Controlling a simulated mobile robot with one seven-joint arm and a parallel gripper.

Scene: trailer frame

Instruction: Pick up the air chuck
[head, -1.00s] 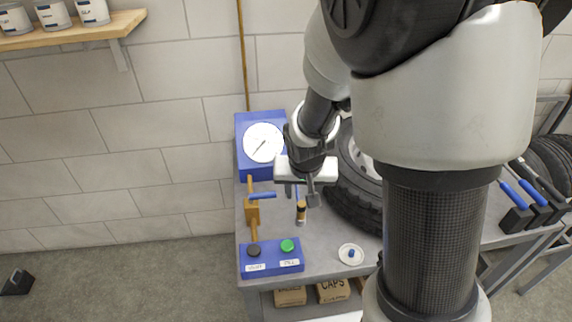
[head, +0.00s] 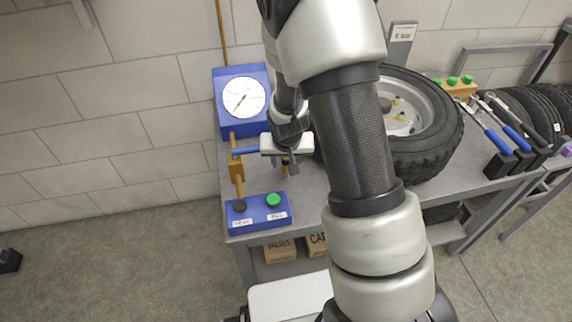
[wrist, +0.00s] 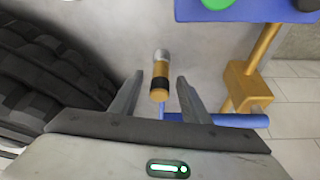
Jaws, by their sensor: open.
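The air chuck (wrist: 160,76) is a small brass-coloured cylinder with a black band and a silver end. In the wrist view it shows ahead, between the two fingers of my gripper (wrist: 159,90). The fingers stand apart on either side of it, and I see no contact. In the head view my gripper (head: 282,166) is over the workbench (head: 306,196), right of the blue-handled valve. It hides most of the air chuck (head: 285,168) there.
A brass valve (head: 237,168) with a blue lever (wrist: 232,120) is close beside my gripper. A tyre (head: 435,130) stands close on its other side. A blue gauge box (head: 228,104) is behind, and a blue button box (head: 256,210) is at the bench front.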

